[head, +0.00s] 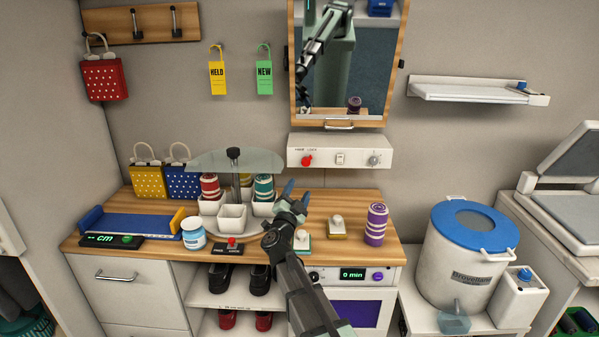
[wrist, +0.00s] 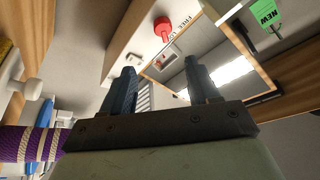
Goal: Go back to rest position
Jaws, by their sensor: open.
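My gripper (head: 287,196) is open and empty in the head view, raised over the wooden counter (head: 335,199) near its middle. In the wrist view its two dark fingers (wrist: 163,90) stand apart with nothing between them. My arm reaches up to it from the bottom of the head view. A purple banded roll (head: 375,225) stands upright on the counter to the right of the gripper; part of it also shows at the left edge of the wrist view (wrist: 30,146). A stamp with a round knob (head: 337,225) stands between them, and another knobbed stamp (head: 302,240) is close beside my arm.
A carousel with a glass top (head: 236,160) holds red and teal rolls just left of the gripper. A white switch panel (head: 340,152) and a mirror cabinet (head: 340,124) are on the wall behind. A white bucket (head: 450,268) with a blue lid stands at right.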

